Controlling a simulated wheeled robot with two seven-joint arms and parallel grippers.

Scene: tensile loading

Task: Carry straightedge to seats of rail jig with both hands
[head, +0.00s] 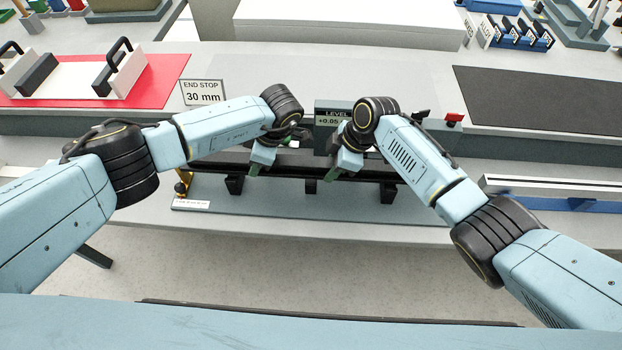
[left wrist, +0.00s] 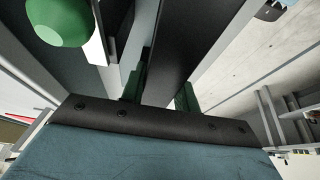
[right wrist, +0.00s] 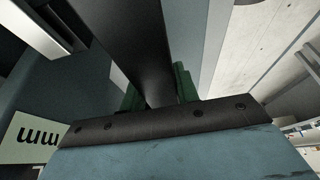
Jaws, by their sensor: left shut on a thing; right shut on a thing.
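The straightedge, a long dark bar (head: 330,170), runs left to right in the middle of the head view. My left gripper (head: 258,165) and my right gripper (head: 342,168) are both shut on it, a short way apart, with green fingertips on its sides. The bar also shows between the green fingers in the left wrist view (left wrist: 183,45) and the right wrist view (right wrist: 137,40). The rail jig (head: 290,212) is a grey base with several black seats (head: 310,186) along it, under the bar. I cannot tell whether bar and seats touch.
A gold post (head: 183,184) stands at the jig's left end. A red mat (head: 165,80) with black-handled pieces lies left; a dark mat (head: 545,95) and silver rail (head: 550,188) lie right.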

